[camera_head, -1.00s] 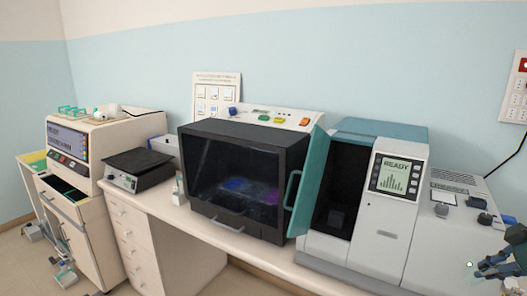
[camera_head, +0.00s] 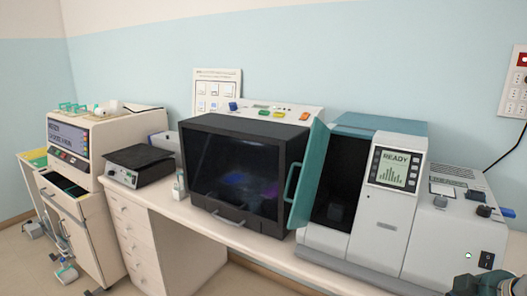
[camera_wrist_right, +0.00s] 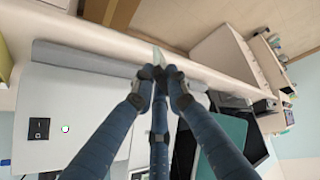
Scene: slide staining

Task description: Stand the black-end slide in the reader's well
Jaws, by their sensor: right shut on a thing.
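The reader (camera_head: 378,235) stands on the bench at right with its screen showing READY. Its teal door (camera_head: 306,175) is swung open to the left, and a dark block, seemingly the well (camera_head: 337,212), shows low inside the bay. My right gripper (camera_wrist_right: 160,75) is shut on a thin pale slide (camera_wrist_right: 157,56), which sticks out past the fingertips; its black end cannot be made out. In the head view only part of this gripper (camera_head: 480,284) shows at the bottom right corner, in front of the reader and well away from the bay. My left gripper is not in view.
A dark-windowed cabinet (camera_head: 240,178) stands just left of the open door. A black-topped device (camera_head: 140,165) and a small bottle (camera_head: 179,187) are further left. A narrow bench strip (camera_head: 255,243) runs along the front. A switch (camera_head: 486,260) is on the reader's right part.

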